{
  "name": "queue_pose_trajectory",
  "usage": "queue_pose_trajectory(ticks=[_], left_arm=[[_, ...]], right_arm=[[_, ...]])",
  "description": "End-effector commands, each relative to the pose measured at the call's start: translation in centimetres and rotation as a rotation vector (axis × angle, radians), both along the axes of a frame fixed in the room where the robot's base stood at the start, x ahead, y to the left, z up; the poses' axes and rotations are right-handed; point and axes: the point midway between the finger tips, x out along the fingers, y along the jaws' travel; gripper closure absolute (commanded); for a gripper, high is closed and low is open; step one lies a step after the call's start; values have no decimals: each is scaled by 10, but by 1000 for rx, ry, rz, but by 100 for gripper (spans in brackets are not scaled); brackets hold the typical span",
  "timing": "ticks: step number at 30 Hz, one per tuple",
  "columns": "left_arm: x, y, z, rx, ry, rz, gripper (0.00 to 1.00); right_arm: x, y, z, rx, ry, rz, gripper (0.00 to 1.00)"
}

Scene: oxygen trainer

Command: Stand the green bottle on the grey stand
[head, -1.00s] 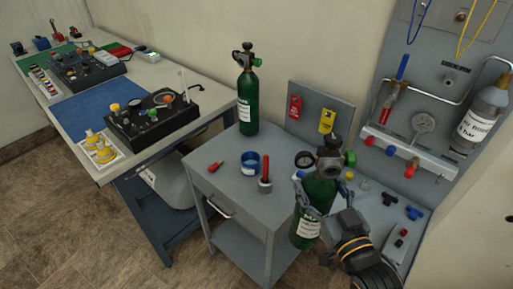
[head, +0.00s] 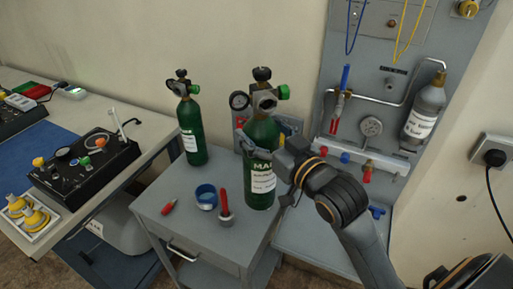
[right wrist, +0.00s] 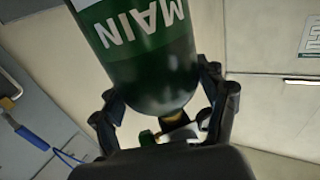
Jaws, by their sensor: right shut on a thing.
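A green bottle (head: 261,185) with a white label reading MAIN, a gauge and a valve on top is upright in the head view. My right gripper (head: 264,157) is shut around its body from the right. The bottle also fills the upper middle of the right wrist view (right wrist: 140,60), between the fingers. The grey stand (head: 150,202), a small table with a drawer, is below and left of it. The bottle's base appears over the stand's right side; I cannot tell whether it touches the top. My left gripper is not in view.
A second green bottle (head: 192,135) stands at the stand's back. A grey gas panel (head: 372,95) rises behind on the right.

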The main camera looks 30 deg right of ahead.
Motion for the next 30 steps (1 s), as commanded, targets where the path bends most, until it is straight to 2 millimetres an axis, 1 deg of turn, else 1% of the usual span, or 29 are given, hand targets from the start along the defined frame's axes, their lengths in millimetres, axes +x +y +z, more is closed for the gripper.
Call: queue_pose_trajectory(ticks=[1,10,12,17,23,26,27,30], left_arm=[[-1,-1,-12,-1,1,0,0],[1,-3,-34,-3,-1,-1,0],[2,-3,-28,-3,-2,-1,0],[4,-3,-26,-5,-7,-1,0],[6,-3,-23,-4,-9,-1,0],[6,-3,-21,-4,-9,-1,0],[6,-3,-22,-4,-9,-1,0],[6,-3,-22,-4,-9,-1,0]], right_arm=[[1,1,2,-1,-24,2,89],[6,1,0,0,-21,0,89],[14,1,0,1,-16,-1,89],[30,3,-7,0,-16,-2,89],[60,6,-19,1,-16,-1,89],[78,8,-27,2,-16,-1,89],[83,8,-36,3,-14,-1,89],[95,9,-52,1,-15,-1,89]])
